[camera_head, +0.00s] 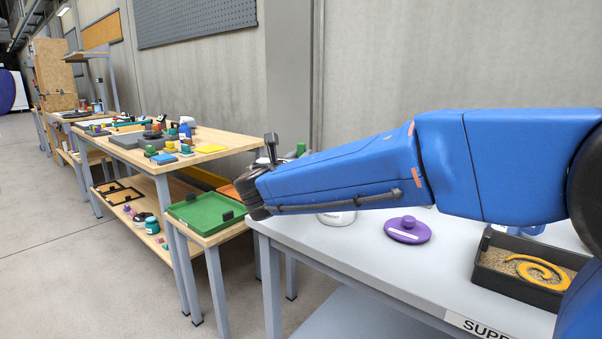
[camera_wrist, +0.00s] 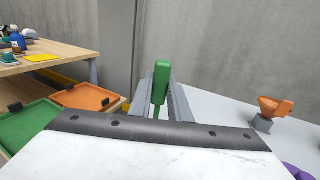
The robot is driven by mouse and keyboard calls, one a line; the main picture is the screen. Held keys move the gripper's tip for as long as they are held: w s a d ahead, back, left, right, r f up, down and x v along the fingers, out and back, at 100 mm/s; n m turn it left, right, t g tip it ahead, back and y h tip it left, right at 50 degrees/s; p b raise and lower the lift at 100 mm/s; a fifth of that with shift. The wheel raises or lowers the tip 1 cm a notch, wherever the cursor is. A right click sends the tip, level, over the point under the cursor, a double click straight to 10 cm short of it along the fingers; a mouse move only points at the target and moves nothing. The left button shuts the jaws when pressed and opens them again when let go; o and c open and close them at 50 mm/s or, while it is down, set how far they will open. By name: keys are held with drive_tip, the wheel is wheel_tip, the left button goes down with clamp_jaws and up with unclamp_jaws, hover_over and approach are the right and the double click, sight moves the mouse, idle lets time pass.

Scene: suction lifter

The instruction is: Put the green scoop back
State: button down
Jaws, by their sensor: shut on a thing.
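The green scoop (camera_wrist: 161,82) shows in the wrist view as an upright green handle between the two grey fingers of my gripper (camera_wrist: 160,92). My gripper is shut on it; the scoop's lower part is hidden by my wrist. In the head view a small green piece (camera_head: 301,149) shows just behind my arm's end, and the fingers are mostly hidden. An orange scoop (camera_wrist: 272,104) sits in a small grey holder (camera_wrist: 261,124) on the grey table, to the right of my gripper in the wrist view. I see no empty holder for the green scoop.
The grey table (camera_head: 357,248) carries a purple lid-like disc (camera_head: 407,231), a partly hidden white round item (camera_head: 337,218) and a dark tray (camera_head: 520,290) with sand and a yellow spiral. A green tray (camera_head: 206,211) stands left. A cluttered wooden bench (camera_head: 225,142) is beyond.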

drive_tip(key=shift+f, duration=1.95)
drive_tip(key=shift+f, duration=0.1)
drive_tip(key=c, duration=1.7)
unclamp_jaws()
drive_tip(key=shift+o, duration=0.2)
drive_tip(key=shift+s, duration=0.15)
drive_tip(key=v, duration=1.1)
drive_tip(key=shift+s+a, duration=0.2)
drive_tip(key=shift+s, duration=0.2)
